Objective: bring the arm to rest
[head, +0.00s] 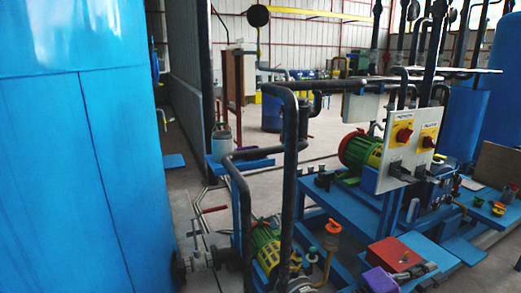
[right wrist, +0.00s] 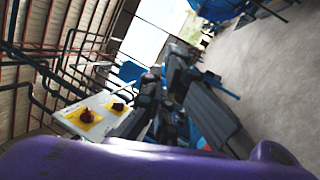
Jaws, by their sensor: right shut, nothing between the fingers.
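My right gripper (head: 424,268) is at the bottom right of the head view. It is dark, with a purple part of my arm beside it. It is shut and holds nothing. It is in front of and below a pale switch panel (head: 408,145) and looks clear of it. The panel (right wrist: 85,128) shows there at the left, tilted. My left gripper is not in view.
A red box (head: 393,253) is close to my right gripper. A green motor (head: 360,150), dark pipes (head: 290,165) and blue frames crowd the middle. A large blue tank (head: 75,170) fills the left.

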